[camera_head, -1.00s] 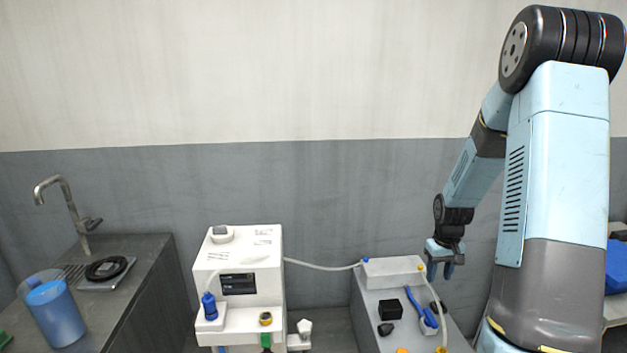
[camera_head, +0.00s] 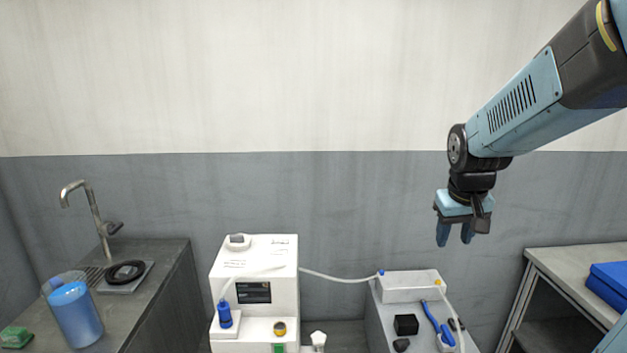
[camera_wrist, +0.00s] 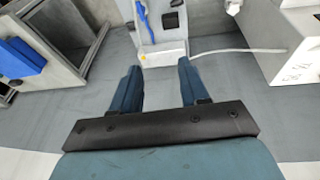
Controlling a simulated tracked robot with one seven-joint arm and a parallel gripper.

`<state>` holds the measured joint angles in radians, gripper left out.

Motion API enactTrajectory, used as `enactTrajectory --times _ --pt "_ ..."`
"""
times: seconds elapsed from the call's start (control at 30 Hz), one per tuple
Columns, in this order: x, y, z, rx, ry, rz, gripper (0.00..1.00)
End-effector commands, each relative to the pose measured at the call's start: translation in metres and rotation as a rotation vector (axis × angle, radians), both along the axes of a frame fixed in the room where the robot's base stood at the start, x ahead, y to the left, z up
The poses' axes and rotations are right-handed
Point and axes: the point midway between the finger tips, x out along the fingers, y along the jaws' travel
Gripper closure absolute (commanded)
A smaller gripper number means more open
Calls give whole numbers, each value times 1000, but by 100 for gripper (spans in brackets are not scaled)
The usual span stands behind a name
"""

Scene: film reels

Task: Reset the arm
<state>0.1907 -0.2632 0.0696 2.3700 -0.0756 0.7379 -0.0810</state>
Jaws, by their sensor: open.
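My gripper (camera_head: 456,232) hangs at the right in the head view, pointing down, in front of the grey wall. It is above and to the right of the small grey bench with the white box. My light blue arm comes in from the upper right corner. In the wrist view my gripper (camera_wrist: 157,70) shows two blue fingers apart with nothing between them.
A white machine (camera_head: 262,262) stands at centre, joined by a hose to a white box (camera_head: 411,287). A blue tool (camera_head: 437,322) and black block (camera_head: 405,324) lie before that box. A sink counter (camera_head: 170,270) with a blue jug (camera_head: 76,312) is left. A blue case (camera_head: 610,283) sits on a right-hand bench.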

Motion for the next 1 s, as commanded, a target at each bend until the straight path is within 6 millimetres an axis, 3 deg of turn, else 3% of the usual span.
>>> enactTrajectory --times 0.3,0.6,0.8,1.0 --pt "-64 31 45 34 -105 5 55" --pt "-121 50 66 85 -184 14 55" --pt "-138 54 69 103 -204 17 55" --pt "-139 55 69 105 -205 18 55"
